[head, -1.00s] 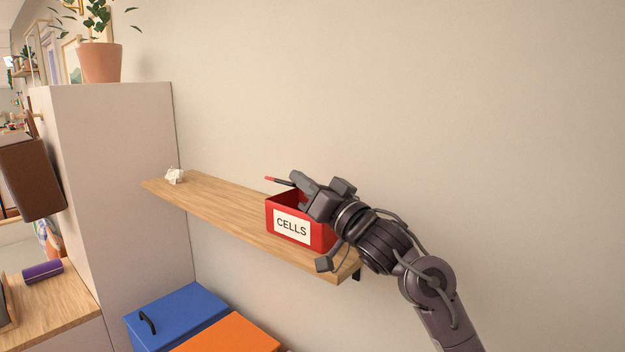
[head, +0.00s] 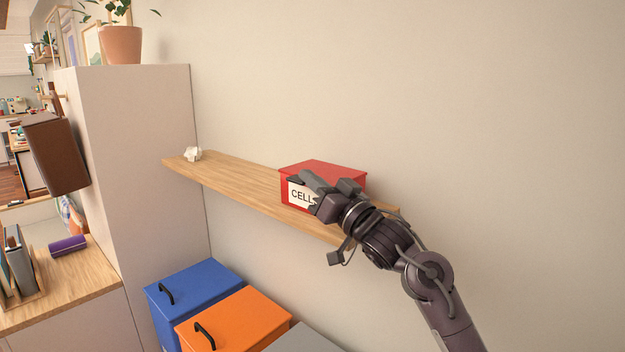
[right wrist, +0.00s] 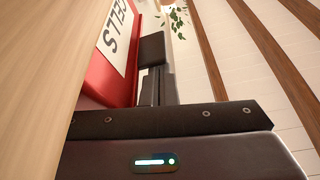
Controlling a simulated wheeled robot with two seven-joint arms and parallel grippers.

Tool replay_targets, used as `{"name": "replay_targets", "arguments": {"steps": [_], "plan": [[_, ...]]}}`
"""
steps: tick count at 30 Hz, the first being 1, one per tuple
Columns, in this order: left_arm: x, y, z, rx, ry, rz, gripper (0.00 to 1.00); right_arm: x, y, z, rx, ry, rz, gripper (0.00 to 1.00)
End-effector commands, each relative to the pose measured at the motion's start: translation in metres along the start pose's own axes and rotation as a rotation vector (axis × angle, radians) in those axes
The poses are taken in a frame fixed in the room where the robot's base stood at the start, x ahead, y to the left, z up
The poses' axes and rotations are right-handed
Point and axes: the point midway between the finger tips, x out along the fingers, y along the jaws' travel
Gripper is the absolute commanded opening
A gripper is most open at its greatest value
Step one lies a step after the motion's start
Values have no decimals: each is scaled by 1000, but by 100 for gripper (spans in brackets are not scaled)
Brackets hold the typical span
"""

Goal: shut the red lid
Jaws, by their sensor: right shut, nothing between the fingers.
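The red box labelled CELLS (head: 290,195) sits on the wooden wall shelf. Its red lid (head: 325,170) lies flat across the top and looks shut. My right gripper (head: 304,178) is at the front of the box, in front of the label and just below the lid's front edge. Its fingers are shut and empty; I cannot tell whether they touch the box. In the right wrist view the box's red front and white label (right wrist: 116,38) show close beside the gripper (right wrist: 152,70). My left gripper is not in view.
The wooden shelf (head: 235,184) is bare left of the box, except for a crumpled white paper (head: 193,154) at its far end. A blue bin (head: 195,285) and an orange bin (head: 240,318) stand below. A tall cabinet (head: 150,150) stands at left.

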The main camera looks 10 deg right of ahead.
Motion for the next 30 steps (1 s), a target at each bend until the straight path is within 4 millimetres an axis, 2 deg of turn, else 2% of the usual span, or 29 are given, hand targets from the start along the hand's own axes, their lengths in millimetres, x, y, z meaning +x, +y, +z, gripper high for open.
{"name": "replay_targets", "arguments": {"steps": [11,22,25,30], "plan": [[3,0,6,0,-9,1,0,-5,1,7,3,-13,2,0],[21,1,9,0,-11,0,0,-63,1,6,1,-7,3,0],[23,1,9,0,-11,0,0,-73,1,4,0,-6,2,0],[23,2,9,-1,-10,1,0,-79,0,1,1,-3,0,0]]}}
